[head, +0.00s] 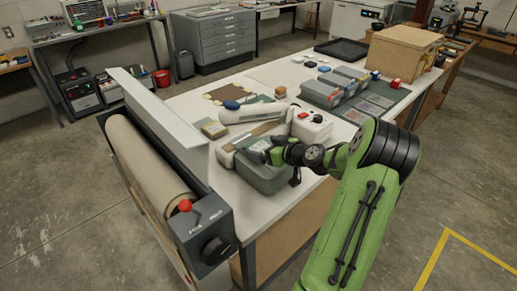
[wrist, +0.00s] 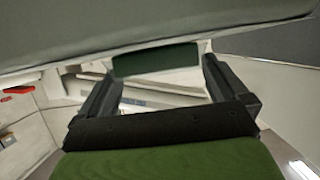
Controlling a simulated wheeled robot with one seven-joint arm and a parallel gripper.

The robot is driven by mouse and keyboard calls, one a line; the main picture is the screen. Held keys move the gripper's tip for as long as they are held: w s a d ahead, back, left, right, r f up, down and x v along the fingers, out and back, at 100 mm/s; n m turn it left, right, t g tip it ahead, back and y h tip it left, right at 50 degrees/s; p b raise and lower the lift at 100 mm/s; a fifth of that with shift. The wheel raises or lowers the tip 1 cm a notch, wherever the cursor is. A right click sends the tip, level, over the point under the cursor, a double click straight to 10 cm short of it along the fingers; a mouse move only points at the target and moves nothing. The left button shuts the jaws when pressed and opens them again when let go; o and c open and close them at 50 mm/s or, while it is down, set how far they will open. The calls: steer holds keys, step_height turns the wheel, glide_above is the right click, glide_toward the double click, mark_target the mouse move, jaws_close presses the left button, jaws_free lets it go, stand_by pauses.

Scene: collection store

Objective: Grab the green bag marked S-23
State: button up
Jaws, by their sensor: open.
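My gripper (head: 279,156) is over the near side of the table, at a grey-green bin (head: 262,180). In the wrist view my gripper (wrist: 160,70) is open, its two dark fingers apart. A dark green piece (wrist: 155,60) shows beyond and between the fingertips; it may be the green bag, but no S-23 mark is readable. I cannot tell whether the fingers touch it. In the head view, a dark green patch with a pale label (head: 259,145) shows at the bin's opening, partly hidden by my gripper.
A roller machine with a red knob (head: 185,205) stands along the table's left end. A white device (head: 312,124) and a pale rounded object (head: 250,113) lie behind the bin. Grey bins (head: 322,93) and a cardboard box (head: 403,50) stand farther back. The floor at right is clear.

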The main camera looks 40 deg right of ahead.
steer(key=shift+x, duration=1.1)
steer(key=shift+s, duration=0.1)
